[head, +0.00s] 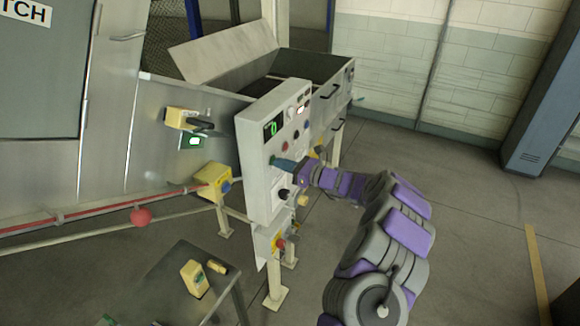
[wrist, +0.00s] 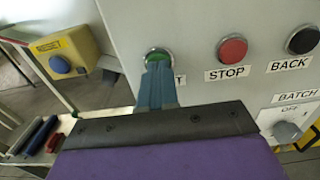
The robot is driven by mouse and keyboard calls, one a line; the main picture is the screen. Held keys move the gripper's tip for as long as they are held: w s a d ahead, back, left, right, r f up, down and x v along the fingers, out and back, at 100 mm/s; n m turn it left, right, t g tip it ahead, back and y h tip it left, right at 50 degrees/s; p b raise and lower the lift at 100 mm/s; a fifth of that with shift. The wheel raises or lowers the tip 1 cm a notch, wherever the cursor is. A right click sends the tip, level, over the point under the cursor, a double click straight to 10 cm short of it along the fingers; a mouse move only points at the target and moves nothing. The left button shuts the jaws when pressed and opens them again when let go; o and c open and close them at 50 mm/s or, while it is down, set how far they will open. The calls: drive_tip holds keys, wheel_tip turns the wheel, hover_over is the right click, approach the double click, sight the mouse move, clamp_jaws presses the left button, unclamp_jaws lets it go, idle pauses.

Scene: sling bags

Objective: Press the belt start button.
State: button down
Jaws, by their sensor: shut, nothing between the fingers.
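The green start button (wrist: 158,55) is on the grey control panel (wrist: 190,20) in the wrist view. The label under it is mostly hidden; only a final "T" shows. My gripper (wrist: 157,68) is shut and empty, with its blue-grey fingertips at the lower part of the green button. They look to be touching it or very close; I cannot tell whether it is pushed in. In the head view, my gripper (head: 277,162) reaches the front of the panel (head: 252,150) from the right, and its fingers hide the button.
A red STOP button (wrist: 232,49) and a black BACK button (wrist: 302,40) sit to the right of the green one. A BATCH knob (wrist: 287,131) is lower right. A yellow box with a blue button (wrist: 60,64) is at left. A small table (head: 180,275) stands below the panel.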

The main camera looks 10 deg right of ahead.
idle(0.3)
drive_tip(key=shift+w+a+r+b, duration=0.15)
drive_tip(key=shift+w+a+b, duration=0.2)
drive_tip(key=shift+w+a, duration=0.1)
drive_tip(key=v, duration=1.3)
drive_tip(key=shift+s+d, duration=0.25)
drive_tip(key=shift+d, duration=0.05)
